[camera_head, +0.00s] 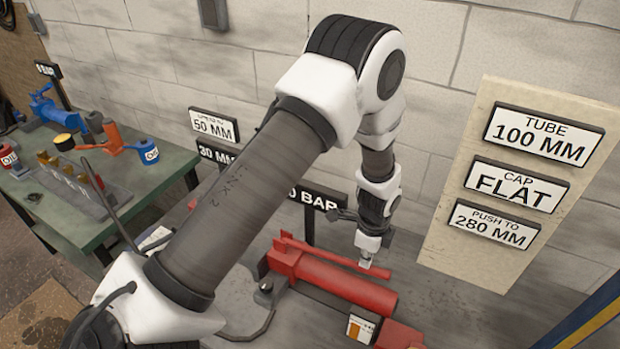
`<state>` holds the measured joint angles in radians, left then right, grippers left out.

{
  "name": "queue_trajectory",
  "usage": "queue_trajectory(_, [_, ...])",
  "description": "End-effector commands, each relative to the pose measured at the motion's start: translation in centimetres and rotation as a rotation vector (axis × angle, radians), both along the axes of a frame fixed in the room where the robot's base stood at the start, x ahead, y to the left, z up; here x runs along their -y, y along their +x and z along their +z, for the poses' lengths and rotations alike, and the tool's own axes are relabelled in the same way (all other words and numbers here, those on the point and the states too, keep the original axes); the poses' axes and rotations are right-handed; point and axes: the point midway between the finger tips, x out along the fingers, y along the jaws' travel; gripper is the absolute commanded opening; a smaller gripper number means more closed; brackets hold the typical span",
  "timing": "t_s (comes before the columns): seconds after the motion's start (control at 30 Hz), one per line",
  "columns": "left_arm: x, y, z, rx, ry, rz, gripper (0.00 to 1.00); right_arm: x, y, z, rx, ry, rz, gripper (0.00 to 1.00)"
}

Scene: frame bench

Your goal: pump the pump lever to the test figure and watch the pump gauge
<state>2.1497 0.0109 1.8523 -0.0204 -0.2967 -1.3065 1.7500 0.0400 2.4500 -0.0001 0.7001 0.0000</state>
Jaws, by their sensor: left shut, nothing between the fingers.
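I cannot make out a pump gauge; my arm covers the area left of the pump. My right gripper is not in view.
A board (515,190) on the right carries signs for tube, cap and push. A green bench (150,185) at left holds tools and oil cans. A dark hose (272,318) curves on the floor left of the pump. A yellow-blue post (590,320) stands at lower right.

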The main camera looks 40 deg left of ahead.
Motion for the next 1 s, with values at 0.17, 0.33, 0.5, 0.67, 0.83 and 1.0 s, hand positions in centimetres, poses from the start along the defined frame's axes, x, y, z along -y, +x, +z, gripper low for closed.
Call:
queue_trajectory(0.17, [0.0, -0.1, -2.5, -0.004, 0.000, 0.000, 0.00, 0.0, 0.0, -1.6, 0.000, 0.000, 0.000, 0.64])
queue_trajectory(0.33, [0.0, 0.0, -2.6, -0.002, -0.001, 0.000, 0.00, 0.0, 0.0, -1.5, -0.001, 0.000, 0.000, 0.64])
queue_trajectory(0.5, [0.0, 0.0, -0.1, -0.001, 0.000, 0.000, 0.00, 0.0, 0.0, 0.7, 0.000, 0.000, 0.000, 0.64])
queue_trajectory(0.67, [0.0, 0.0, 2.7, 0.000, 0.000, 0.000, 0.00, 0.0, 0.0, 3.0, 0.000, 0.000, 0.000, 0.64])
queue_trajectory(0.83, [0.0, 0.0, 5.5, 0.000, 0.000, 0.000, 0.00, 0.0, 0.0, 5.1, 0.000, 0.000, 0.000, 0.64])
queue_trajectory(1.0, [0.0, 0.0, 5.9, -0.001, 0.000, 0.000, 0.00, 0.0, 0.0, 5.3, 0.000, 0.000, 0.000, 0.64])
